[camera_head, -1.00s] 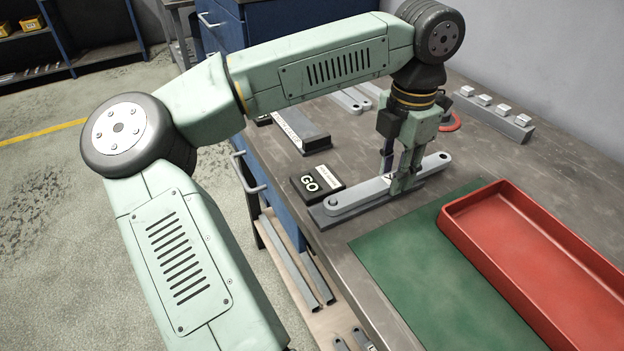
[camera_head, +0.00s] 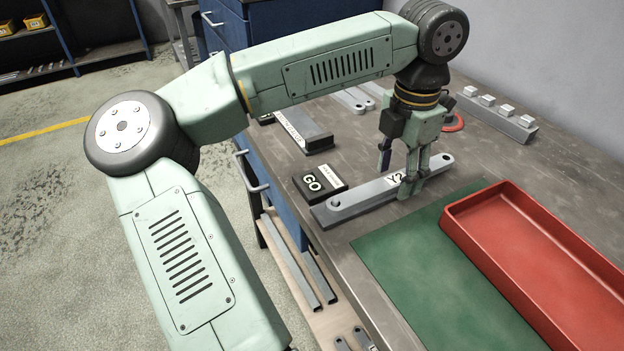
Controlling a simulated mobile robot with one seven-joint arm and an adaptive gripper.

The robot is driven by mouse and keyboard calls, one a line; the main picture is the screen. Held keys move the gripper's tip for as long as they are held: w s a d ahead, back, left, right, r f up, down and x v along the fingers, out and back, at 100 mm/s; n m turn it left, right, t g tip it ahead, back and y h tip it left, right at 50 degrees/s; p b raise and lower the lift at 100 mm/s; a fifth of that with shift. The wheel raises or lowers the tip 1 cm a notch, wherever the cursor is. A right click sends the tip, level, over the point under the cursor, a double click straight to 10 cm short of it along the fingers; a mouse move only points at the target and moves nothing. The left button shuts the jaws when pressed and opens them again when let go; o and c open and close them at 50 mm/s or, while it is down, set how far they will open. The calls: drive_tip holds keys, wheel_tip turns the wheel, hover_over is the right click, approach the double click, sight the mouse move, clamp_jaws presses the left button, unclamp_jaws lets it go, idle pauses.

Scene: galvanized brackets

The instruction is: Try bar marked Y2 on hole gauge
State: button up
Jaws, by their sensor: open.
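The grey bar marked Y2 (camera_head: 373,192) lies lengthwise on a darker grey base, which looks like the hole gauge (camera_head: 321,218). A round hole or pin end shows at each end of the bar; I cannot tell whether pins pass through the holes. My gripper (camera_head: 399,172) points down around the bar's right half, just right of the Y2 label. Its fingers are open, one on the far side and one on the near side. The near fingers hide part of the bar.
A black GO block (camera_head: 313,184) stands behind the gauge's left end. A green mat (camera_head: 400,262) and a red tray (camera_head: 480,246) are in front and to the right. A block with several pale studs (camera_head: 500,114) and a labelled grey block (camera_head: 305,130) stand farther back.

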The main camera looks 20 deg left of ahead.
wheel_tip(320, 180, up, 12)
idle(0.6)
idle(0.4)
